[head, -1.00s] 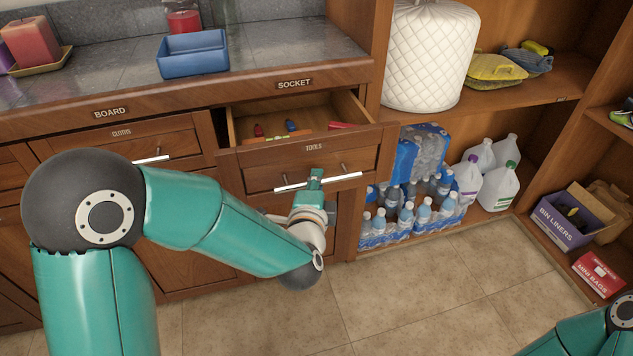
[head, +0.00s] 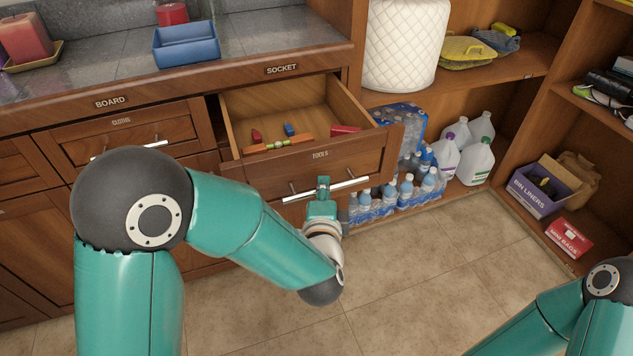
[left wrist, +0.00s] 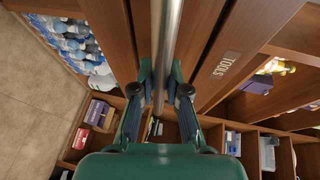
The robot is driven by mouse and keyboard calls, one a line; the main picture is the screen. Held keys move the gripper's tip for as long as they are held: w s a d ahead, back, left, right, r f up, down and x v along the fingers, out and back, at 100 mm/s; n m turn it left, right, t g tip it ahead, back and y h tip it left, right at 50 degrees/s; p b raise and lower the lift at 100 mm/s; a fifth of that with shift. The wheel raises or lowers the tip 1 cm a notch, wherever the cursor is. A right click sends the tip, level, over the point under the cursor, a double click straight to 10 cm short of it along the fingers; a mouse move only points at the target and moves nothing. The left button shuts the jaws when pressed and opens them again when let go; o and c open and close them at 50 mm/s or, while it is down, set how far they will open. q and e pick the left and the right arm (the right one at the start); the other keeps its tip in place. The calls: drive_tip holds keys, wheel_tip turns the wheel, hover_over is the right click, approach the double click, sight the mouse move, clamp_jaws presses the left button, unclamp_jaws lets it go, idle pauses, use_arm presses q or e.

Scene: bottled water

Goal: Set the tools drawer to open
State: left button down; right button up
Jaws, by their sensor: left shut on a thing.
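The tools drawer (head: 330,163) is pulled partway out of the wooden cabinet below the SOCKET label. Its inside shows red, blue and wooden items. Its front has a long bar handle (head: 350,184). My left gripper (head: 323,187) is shut on this handle near its middle. In the left wrist view, the bar handle (left wrist: 168,40) runs between the two fingers of my left gripper (left wrist: 160,95), with the TOOLS label to its right. Part of my right arm shows at the lower right of the head view, but its gripper is not in view.
The cloths drawer (head: 130,142) to the left is shut. A blue tray (head: 187,44) stands on the counter. Bottle packs (head: 385,205) and white jugs (head: 477,160) fill the low shelf at right. The tiled floor (head: 430,270) in front is clear.

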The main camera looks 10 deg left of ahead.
use_arm(q)
drive_tip(key=shift+s+f, duration=0.15)
drive_tip(key=shift+f, duration=0.05)
drive_tip(key=c, duration=1.2)
unclamp_jaws()
drive_tip(key=shift+r, duration=0.1)
drive_tip(key=shift+o, duration=0.2)
drive_tip(key=v, duration=0.7)
drive_tip(key=shift+s, duration=0.15)
